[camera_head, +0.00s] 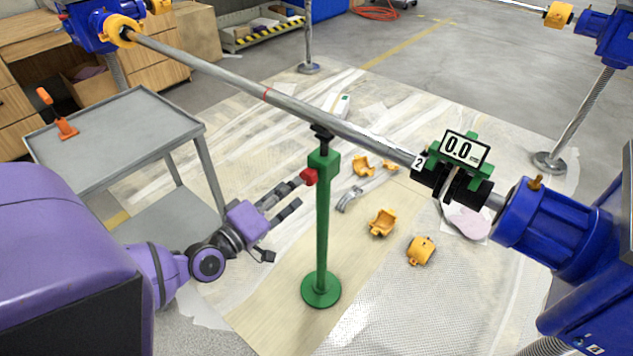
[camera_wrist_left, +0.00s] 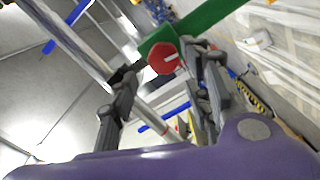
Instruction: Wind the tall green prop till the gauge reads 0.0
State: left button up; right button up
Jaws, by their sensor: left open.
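The tall green prop (camera_head: 322,220) stands upright on its round green foot, with its dark top under the long grey bar (camera_head: 270,95). A red knob (camera_head: 309,177) sits on the left side of its head; the left wrist view also shows the red knob (camera_wrist_left: 165,58) on the green body. The gauge (camera_head: 461,149) is clamped on the bar and reads 0.0. My left gripper (camera_head: 294,194) is open, its fingers close to the red knob and pointing at it. In the wrist view the knob lies between the spread fingers; I cannot tell whether they touch it. My right gripper is out of view.
A grey cart (camera_head: 115,135) with an orange tool (camera_head: 60,120) stands at the left. Blue machines hold the bar at both ends. Orange clamp pieces (camera_head: 382,222) lie on the floor right of the prop.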

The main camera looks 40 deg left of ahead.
aim_at(306, 177)
pick_arm(q)
jog(key=w, duration=0.5)
jog(key=shift+w+d, duration=0.2)
jog(key=shift+w, duration=0.05)
jog(key=shift+w+d, duration=0.1)
jog(key=shift+w, duration=0.55)
jog(key=c, duration=1.1)
jog(key=shift+r+m+p, duration=0.25)
jog(key=shift+m+p, duration=0.25)
jog(key=shift+p, duration=0.35)
jog(key=shift+f+m+p, duration=0.1)
jog(key=shift+m+p, duration=0.3)
